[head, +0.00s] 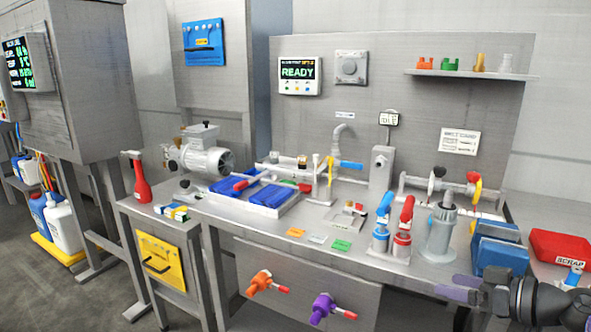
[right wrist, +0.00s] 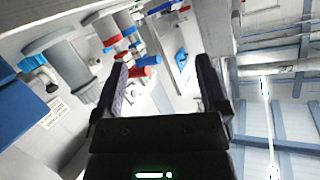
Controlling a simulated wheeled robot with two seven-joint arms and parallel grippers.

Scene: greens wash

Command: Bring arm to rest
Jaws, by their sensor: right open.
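My right gripper (head: 452,287) is at the lower right of the head view, its purple-grey fingers pointing left near the bench's front edge. In the right wrist view its two dark fingers (right wrist: 162,72) stand apart with nothing held between them. The bench and its fittings show beyond the fingers, tilted in that view. My right arm comes in from the lower right corner, in front of the blue box (head: 497,247). My left gripper and left arm are not in view.
Orange (head: 260,283) and purple (head: 322,305) valves stick out from the bench front.

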